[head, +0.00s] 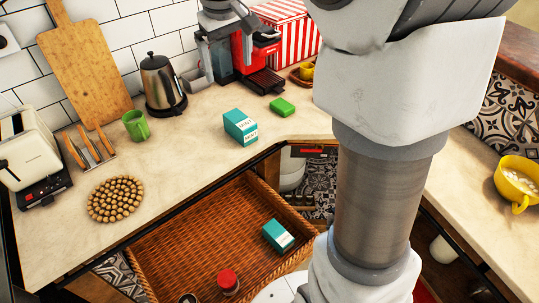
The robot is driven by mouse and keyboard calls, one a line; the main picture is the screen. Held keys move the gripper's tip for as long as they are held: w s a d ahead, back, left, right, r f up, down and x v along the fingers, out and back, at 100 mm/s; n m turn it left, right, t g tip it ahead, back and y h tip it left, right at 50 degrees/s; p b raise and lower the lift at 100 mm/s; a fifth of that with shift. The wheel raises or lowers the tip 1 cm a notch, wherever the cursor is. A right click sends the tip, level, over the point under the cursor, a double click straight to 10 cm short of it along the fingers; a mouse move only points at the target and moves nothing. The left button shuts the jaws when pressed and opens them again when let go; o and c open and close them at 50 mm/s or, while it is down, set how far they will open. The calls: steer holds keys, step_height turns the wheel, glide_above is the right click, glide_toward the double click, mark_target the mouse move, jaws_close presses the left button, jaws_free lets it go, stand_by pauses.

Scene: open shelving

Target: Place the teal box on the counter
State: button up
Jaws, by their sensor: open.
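My gripper (228,55) is at the top of the head view, by the red coffee machine, well behind and above both boxes. It is open and appears empty. Part of it blends with the machine, so its fingertips are hard to make out.
A red-lidded jar (228,281) is in the drawer. Counter between plate and standing box is clear. My arm hides the right-centre.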

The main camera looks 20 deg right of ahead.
steer(key=s+a+f+m+t, duration=0.1)
steer(key=s+f, duration=0.3)
steer(key=s, duration=2.1)
steer(key=shift+a+m+t+y, duration=0.15)
steer(key=shift+m+t+y, duration=0.25)
steer(key=shift+m+t, duration=0.4)
